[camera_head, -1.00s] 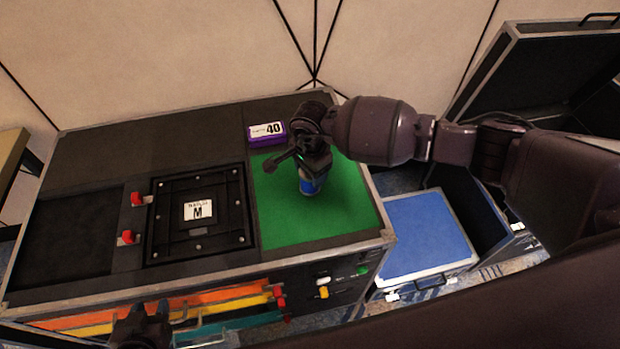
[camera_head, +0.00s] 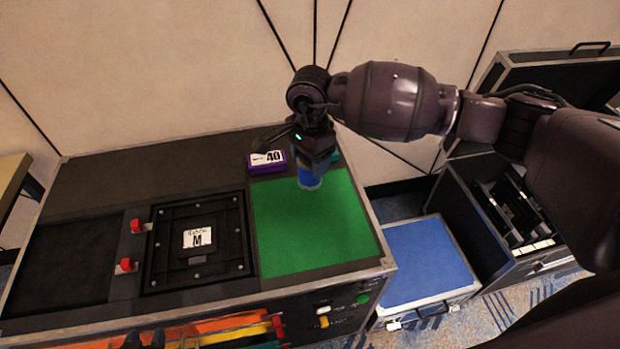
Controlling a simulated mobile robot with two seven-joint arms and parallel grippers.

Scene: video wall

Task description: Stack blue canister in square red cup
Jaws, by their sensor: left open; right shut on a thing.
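The blue canister (camera_head: 309,181) is held in my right gripper (camera_head: 312,168), over the back part of the green mat (camera_head: 305,235). Only its lower part shows below the fingers; the rest is hidden by the gripper. I cannot tell for sure how far it is above the mat. My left gripper (camera_head: 143,340) shows only as a dark piece at the bottom edge, in front of the drawers and away from the canister. No square red cup can be made out in view.
A purple box marked 40 (camera_head: 267,162) stands just left of my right gripper. A black panel marked M (camera_head: 197,239) and red latches (camera_head: 136,226) lie left of the mat. A blue-topped case (camera_head: 425,262) stands on the floor at right. The mat's front is clear.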

